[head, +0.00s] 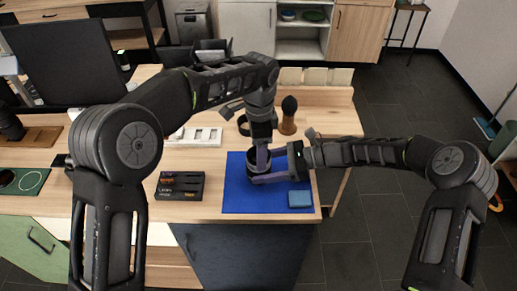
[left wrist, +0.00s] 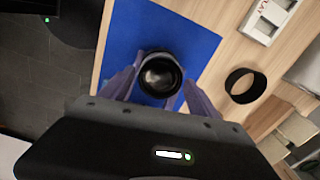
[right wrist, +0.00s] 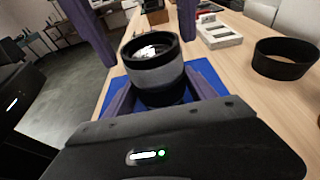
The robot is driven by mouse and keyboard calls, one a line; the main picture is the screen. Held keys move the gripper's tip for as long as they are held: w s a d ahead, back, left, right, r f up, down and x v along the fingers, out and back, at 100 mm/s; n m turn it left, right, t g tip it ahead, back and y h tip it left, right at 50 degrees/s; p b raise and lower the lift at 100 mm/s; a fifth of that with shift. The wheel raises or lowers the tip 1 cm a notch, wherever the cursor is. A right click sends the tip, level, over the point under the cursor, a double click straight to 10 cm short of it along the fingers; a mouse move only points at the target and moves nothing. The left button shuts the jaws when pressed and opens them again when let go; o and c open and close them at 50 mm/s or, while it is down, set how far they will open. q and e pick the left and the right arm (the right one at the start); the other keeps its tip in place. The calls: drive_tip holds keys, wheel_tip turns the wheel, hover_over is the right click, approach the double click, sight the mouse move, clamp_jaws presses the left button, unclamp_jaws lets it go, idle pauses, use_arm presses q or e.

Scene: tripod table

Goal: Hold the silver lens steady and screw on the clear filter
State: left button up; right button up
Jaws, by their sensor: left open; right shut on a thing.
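The lens (right wrist: 158,80) stands upright on the blue mat (head: 238,196), with a grey-silver body, black bands and a wide black rim. My right gripper (head: 258,170) is shut on its sides. From above, the lens (left wrist: 159,76) shows its glass inside the black rim. My left gripper (left wrist: 152,88) points down over the lens, open, its fingers apart on either side; they also hang above the lens in the right wrist view. I cannot pick out the clear filter separately, nor tell whether it sits in the lens rim.
A black ring (right wrist: 285,58) lies on the wood beside the mat, near a white tray (right wrist: 218,32). A brush (head: 288,116) stands behind. A blue block (head: 300,199) lies on the mat's front right. A black holder (head: 180,186) is left of the mat.

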use_arm(q)
drive_tip(key=shift+n, duration=1.5)
drive_tip(key=shift+n, duration=1.5)
drive_tip(key=n, duration=0.3)
drive_tip(key=shift+c, duration=0.3)
